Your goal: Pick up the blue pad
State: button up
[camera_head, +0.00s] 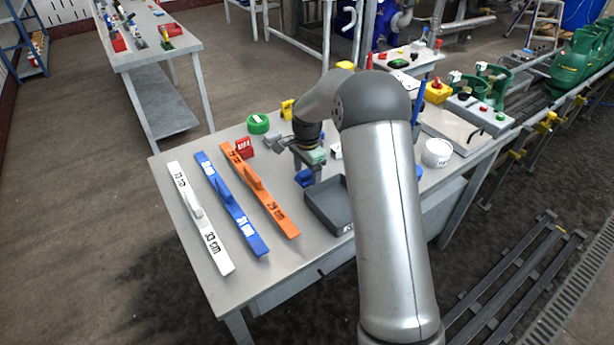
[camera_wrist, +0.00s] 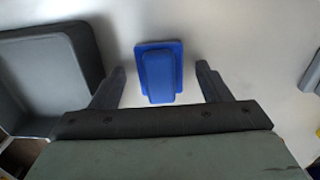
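The blue pad (camera_wrist: 160,72) lies on the table in the wrist view, a rectangular blue plate with a raised blue block on top. In the head view the blue pad (camera_head: 304,178) is a small blue patch below my gripper (camera_head: 306,172), partly hidden by it. In the wrist view my gripper (camera_wrist: 160,88) is open, with one finger on each side of the pad and a visible gap to both. Nothing is held. The height of the fingertips over the table is hard to tell.
A dark grey tray (camera_head: 341,222) stands close to the right of the pad; it also shows at the left in the wrist view (camera_wrist: 85,50). White (camera_head: 201,219), blue (camera_head: 231,205) and orange (camera_head: 259,189) bars lie to the left.

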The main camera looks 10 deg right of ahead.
jog(key=c, duration=0.9)
jog(key=shift+c, duration=0.2)
jog(key=shift+w+r, duration=0.1)
jog(key=shift+r, duration=0.45)
jog(key=r, duration=0.1)
jog(key=d+r, duration=0.1)
jog(key=r, duration=0.1)
jog(key=s+d+r+b, duration=0.1)
jog(key=d+r, duration=0.8)
jog(key=d, duration=0.4)
jog(key=shift+s, duration=0.15)
